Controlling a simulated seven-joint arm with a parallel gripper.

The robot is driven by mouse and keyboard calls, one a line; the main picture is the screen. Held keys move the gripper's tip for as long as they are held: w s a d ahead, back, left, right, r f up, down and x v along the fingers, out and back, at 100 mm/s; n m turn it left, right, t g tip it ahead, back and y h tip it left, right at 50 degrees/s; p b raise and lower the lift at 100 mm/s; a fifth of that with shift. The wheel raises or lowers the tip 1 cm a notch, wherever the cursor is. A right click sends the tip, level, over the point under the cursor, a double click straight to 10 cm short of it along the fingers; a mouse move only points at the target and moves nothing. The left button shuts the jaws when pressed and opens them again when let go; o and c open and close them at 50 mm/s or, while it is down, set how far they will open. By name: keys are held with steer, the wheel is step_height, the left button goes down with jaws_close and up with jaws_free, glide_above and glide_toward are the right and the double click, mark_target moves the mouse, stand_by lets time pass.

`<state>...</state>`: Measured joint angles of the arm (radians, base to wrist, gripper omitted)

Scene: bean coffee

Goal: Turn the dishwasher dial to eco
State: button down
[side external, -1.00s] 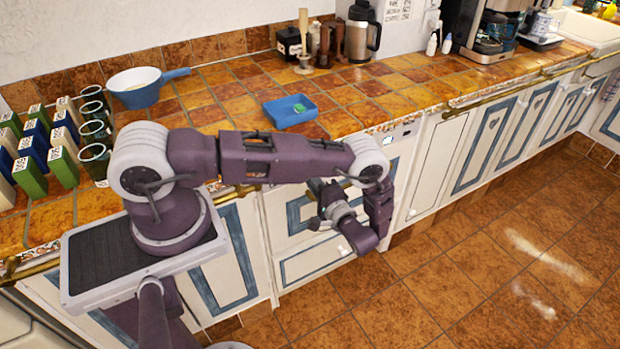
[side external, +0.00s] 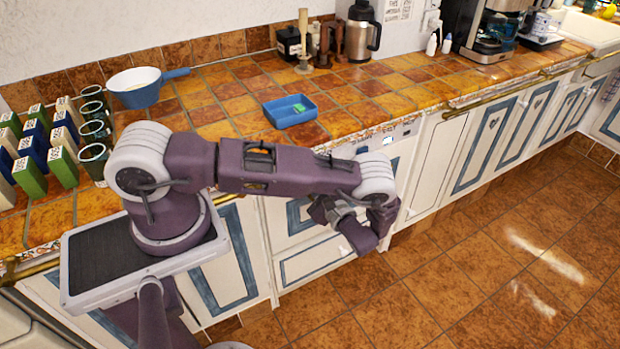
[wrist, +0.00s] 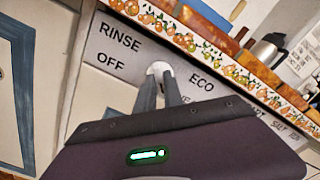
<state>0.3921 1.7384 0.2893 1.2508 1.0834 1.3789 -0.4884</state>
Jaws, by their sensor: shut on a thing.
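The dishwasher's grey control panel (wrist: 120,42) shows in the wrist view with the labels RINSE, OFF and ECO. More labels to the lower right are partly hidden. The round white dial (wrist: 157,67) sits between RINSE and ECO. My gripper (wrist: 161,84) is shut on the dial, with its two narrow fingers reaching up to it from below. They hide part of the dial, and I cannot tell which label it points to. In the side external view, the dishwasher panel (side external: 400,136) shows under the counter edge, and my arm hides the dial.
The tiled counter (side external: 352,98) overhangs the panel, with its patterned edge close above the dial in the wrist view. A blue tray (side external: 291,116) with a green item stands near that edge. A brass rail (side external: 500,90) runs along the counter front. The floor (side external: 490,270) is clear.

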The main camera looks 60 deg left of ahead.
steer(key=shift+m, duration=9.1)
steer(key=shift+r, duration=0.1)
steer(key=c, duration=1.5)
jaws_free()
steer(key=shift+o, duration=0.2)
